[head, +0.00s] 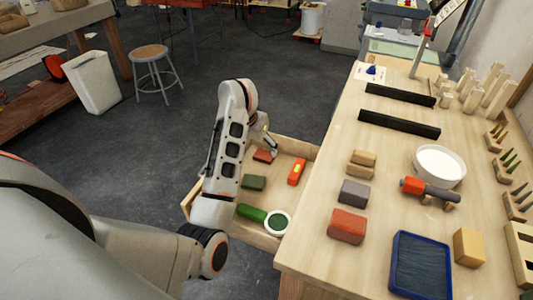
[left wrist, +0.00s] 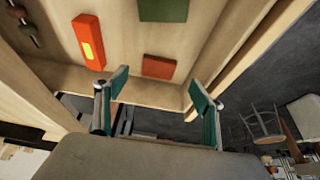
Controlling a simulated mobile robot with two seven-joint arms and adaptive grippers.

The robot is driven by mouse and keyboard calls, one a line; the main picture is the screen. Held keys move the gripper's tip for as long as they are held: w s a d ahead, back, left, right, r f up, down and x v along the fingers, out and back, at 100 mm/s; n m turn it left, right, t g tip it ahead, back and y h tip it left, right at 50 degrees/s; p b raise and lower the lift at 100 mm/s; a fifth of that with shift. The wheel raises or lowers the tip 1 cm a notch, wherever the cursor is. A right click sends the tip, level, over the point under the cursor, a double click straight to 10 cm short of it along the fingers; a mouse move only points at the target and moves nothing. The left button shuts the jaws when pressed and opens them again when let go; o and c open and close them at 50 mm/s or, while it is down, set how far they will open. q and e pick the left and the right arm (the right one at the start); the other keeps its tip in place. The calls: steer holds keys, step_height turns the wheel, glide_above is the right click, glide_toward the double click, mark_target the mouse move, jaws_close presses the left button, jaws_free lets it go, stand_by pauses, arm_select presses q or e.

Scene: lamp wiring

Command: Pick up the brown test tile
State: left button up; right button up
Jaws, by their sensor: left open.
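The brown test tile (head: 263,155) is a flat reddish-brown block lying in the open wooden drawer, near its far end. In the left wrist view the brown tile (left wrist: 159,66) lies on the drawer floor, just past my fingertips and roughly centred between them. My left gripper (head: 268,142) reaches over the far end of the drawer, close to the tile. In the left wrist view the left gripper (left wrist: 157,88) has its two green-padded fingers spread apart with nothing between them. My right gripper does not show.
The drawer also holds a green tile (head: 253,183), an orange-red level-like block (head: 297,172), a green cylinder (head: 251,213) and a white round dish (head: 277,223). Drawer walls (left wrist: 235,55) stand close around the gripper. The workbench (head: 310,235) rises along the right.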

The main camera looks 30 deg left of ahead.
mark_target(263, 157)
arm_select(q)
steer(key=shift+x, duration=1)
steer(key=b+x, duration=0.1)
steer(key=x, duration=0.3)
steer(key=shift+f, duration=0.2)
steer(key=shift+w, duration=0.1)
steer(key=shift+d, duration=0.1)
steer(key=c, duration=1.2)
steer(key=shift+c, duration=0.2)
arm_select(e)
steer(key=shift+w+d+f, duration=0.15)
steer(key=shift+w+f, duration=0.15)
